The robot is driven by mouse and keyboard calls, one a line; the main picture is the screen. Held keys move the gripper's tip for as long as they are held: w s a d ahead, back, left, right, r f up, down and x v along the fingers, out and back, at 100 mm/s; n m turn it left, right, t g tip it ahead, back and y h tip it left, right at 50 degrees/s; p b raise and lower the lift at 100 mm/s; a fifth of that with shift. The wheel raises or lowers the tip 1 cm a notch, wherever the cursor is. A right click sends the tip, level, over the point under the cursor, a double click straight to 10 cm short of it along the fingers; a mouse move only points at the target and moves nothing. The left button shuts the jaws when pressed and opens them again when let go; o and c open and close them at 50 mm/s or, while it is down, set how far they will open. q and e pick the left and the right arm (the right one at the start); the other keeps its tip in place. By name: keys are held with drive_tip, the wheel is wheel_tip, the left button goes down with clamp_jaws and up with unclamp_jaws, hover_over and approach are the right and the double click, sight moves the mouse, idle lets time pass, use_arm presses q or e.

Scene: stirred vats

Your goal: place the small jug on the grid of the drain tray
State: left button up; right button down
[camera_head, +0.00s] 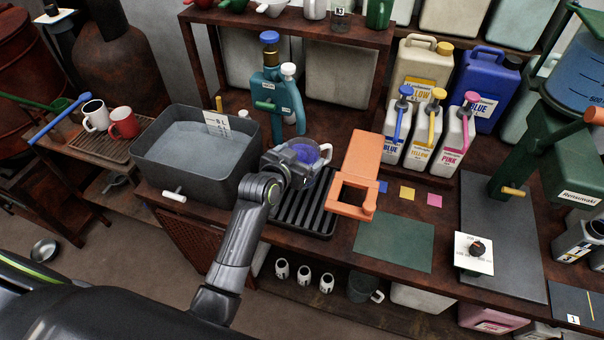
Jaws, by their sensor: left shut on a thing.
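The small jug (322,167) is clear, with something blue inside and a pale handle on its right side. My left gripper (300,163) is shut on the jug from its left side, and the gripper and wrist hide part of it. The drain tray (298,212) is black with a slatted grid, and its front part shows bare below the jug. The jug is over or at the tray's back part. I cannot tell whether its base touches the grid. My right gripper is not in view.
A grey basin (160,172) stands close left of the tray and an orange stand (362,160) close on the right. A blue-green pump (283,100) rises behind. Several colour bottles (425,125) stand further right. A green mat (395,243) lies clear at front right.

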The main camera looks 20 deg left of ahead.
use_arm(q)
wheel_tip(320, 180, down, 2)
wheel_tip(320, 180, down, 3)
drive_tip(key=shift+f, duration=0.45)
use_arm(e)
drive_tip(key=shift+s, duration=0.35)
use_arm(q)
drive_tip(key=shift+f, duration=0.1)
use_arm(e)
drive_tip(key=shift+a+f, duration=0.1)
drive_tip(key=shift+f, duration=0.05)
use_arm(q)
drive_tip(key=o, duration=1)
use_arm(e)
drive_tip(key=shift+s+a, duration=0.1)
use_arm(q)
drive_tip(key=shift+o, duration=0.2)
drive_tip(key=shift+r, duration=0.2)
drive_tip(key=v, duration=1.2)
drive_tip(key=shift+b, duration=0.35)
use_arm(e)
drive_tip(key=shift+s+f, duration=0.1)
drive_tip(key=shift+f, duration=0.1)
use_arm(q)
drive_tip(key=shift+f, duration=0.1)
